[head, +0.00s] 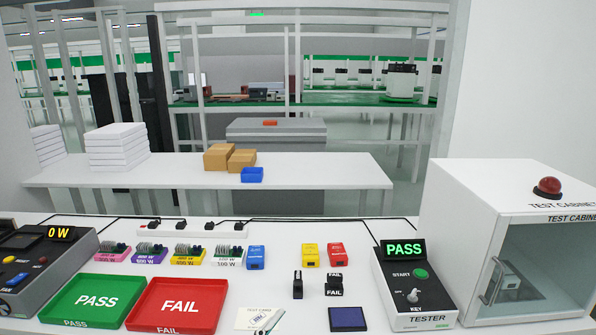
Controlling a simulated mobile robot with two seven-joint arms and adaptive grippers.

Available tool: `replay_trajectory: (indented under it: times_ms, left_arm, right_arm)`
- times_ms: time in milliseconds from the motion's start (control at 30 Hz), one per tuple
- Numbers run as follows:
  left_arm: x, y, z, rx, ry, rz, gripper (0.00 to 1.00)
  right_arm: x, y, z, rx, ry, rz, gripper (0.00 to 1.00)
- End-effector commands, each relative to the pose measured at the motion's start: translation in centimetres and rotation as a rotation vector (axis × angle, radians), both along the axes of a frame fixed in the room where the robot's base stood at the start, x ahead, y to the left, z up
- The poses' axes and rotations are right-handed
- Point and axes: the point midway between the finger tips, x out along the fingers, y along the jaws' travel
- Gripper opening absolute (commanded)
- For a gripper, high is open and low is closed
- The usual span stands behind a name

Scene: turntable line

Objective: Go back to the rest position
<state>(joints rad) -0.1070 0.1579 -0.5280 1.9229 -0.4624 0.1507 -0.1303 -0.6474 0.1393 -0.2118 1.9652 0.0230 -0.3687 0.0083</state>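Neither of my grippers shows in the head view, and no part of my arms can be made out. The white work table (285,285) in front of me holds the line's things. The green PASS tray (97,300) and the red FAIL tray (180,306) lie at the front left, both empty. The tester (415,285) stands right of centre, its display reading PASS in green. The white test cabinet (470,205) stands at the right with a red button (548,187) on top. A grey object (508,283) shows behind its clear front.
A power unit (45,265) reading 0 W stands at the left. Several coloured load blocks (187,255) line the table's back. Black stamps (334,286), a blue pad (348,319) and a white card (257,317) lie near the front. A second table (320,175) with boxes stands behind.

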Motion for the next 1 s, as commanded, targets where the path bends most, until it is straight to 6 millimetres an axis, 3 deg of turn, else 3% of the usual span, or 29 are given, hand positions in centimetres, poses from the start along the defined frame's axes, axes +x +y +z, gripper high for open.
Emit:
replay_trajectory:
  times_ms: [33,200,300,433,500,633,1000]
  left_arm:
    - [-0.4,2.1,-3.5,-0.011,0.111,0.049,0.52]
    - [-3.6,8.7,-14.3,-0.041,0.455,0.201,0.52]
    - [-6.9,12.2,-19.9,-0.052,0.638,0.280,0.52]
    - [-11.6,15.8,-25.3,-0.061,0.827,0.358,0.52]
    - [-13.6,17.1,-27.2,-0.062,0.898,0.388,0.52]
    - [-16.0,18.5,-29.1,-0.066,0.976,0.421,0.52]
    - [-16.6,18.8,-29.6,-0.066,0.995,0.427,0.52]
  right_arm:
    - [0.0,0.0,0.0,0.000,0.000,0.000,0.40]
    - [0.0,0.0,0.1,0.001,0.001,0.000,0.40]
    - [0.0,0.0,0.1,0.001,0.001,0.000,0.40]
    - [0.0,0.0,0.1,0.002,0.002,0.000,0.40]
    - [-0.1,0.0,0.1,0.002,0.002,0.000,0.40]
    - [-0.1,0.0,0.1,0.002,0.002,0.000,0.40]
    - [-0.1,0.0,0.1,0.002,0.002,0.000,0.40]
